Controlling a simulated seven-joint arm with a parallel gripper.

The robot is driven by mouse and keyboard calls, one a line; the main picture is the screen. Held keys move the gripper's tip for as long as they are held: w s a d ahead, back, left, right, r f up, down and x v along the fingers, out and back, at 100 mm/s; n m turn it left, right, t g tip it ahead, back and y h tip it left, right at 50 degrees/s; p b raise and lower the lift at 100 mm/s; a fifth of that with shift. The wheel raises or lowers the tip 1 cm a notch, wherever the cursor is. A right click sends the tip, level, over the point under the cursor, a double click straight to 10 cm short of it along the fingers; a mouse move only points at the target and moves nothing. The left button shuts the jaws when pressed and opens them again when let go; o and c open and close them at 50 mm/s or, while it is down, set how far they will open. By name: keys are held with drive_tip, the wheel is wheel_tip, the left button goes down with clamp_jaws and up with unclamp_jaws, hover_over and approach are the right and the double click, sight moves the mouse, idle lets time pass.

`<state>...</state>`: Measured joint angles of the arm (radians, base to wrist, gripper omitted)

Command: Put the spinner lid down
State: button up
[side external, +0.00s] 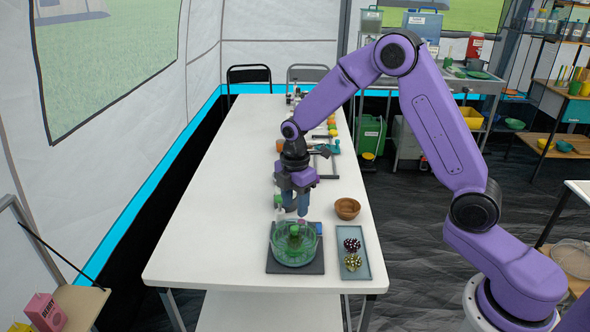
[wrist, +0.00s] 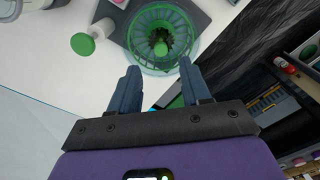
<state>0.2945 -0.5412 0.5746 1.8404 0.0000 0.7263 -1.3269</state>
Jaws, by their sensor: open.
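The spinner (side external: 295,250) is a clear greenish round bowl on a dark square mat (side external: 314,266) near the front of the white table. A green upright part (side external: 294,232) stands at its middle; I cannot tell whether it is the lid's knob. In the wrist view the spinner (wrist: 146,50) is seen from above, with a ribbed ring and a dark green centre. No separate lid shows clearly. My gripper (side external: 296,210) points down just above and behind the spinner. Its fingers (wrist: 160,72) are apart with nothing held between them.
A wooden bowl (side external: 347,208) stands right of my gripper. A grey-blue tray (side external: 346,272) at the right edge holds dark and yellow-green spotted pieces. A small white-and-green item (side external: 278,203) stands left of my gripper. The table's left side (side external: 210,220) is clear.

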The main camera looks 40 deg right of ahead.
wheel_tip(320, 180, up, 10)
drive_tip(key=s+a+m, duration=0.1)
drive_tip(key=s, duration=1)
drive_tip(key=s+a+r+m, duration=0.1)
drive_tip(key=s+a+m, duration=0.1)
drive_tip(key=s, duration=1)
drive_tip(key=shift+s+a+r+m, duration=0.25)
drive_tip(key=shift+s+r+m, duration=0.05)
drive_tip(key=shift+o, duration=0.3)
drive_tip(key=s+d+f+m, duration=0.1)
drive_tip(key=s+d, duration=0.2)
drive_tip(key=s, duration=0.6)
drive_tip(key=shift+s+d+f+m, duration=0.2)
drive_tip(key=shift+s+d+m, duration=0.1)
drive_tip(key=shift+s+m, duration=0.1)
drive_tip(key=shift+w, duration=0.1)
